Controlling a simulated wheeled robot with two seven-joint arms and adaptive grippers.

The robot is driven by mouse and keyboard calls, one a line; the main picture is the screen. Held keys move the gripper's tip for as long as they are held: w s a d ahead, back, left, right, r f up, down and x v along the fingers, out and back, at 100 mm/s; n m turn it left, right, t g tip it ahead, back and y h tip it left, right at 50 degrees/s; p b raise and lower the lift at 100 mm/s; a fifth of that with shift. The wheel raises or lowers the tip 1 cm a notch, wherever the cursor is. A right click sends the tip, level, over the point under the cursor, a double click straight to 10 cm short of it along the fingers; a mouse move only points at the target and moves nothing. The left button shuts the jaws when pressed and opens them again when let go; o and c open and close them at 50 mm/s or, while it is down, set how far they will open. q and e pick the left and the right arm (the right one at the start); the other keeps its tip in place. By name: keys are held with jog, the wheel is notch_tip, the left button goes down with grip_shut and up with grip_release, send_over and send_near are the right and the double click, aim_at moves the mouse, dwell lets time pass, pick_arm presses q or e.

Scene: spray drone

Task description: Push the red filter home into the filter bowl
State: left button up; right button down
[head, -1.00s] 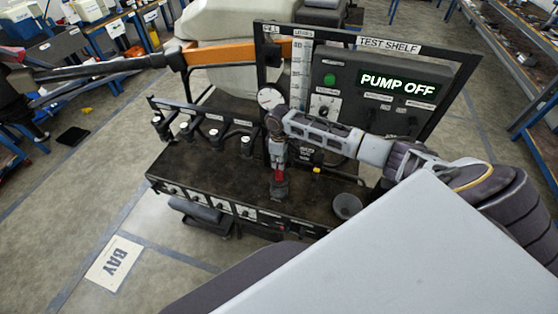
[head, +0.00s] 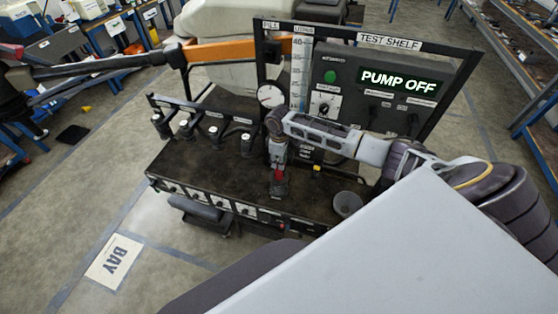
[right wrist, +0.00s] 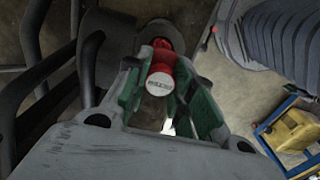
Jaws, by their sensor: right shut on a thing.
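The red filter (head: 279,177) is upright at the front of the test shelf's bench, in the mouth of the dark filter bowl (head: 279,192). Only a short red part shows above the bowl. My right gripper (head: 278,169) comes down from above and is shut on the filter. In the right wrist view the filter (right wrist: 161,72), with a pale labelled end, sits between the green finger pads (right wrist: 160,88). The grey bowl (right wrist: 160,36) shows beyond it there. How deep the filter sits is hard to tell. My left gripper is not in view.
A grey funnel-like cup (head: 347,204) stands right of the bowl. A rack of dark nozzles (head: 212,132) lines the left of the bench (head: 205,165). A gauge (head: 271,96) and the panel reading PUMP OFF (head: 398,83) stand behind. The bench's middle left is clear.

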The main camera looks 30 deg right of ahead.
aim_at(279, 171)
jog(key=shift+f+b, duration=1.5)
jog(key=shift+f, duration=2.5)
dwell(1.2)
jog(key=c, duration=1.1)
grip_release()
jog(key=shift+r, duration=0.15)
jog(key=shift+r, duration=5.9)
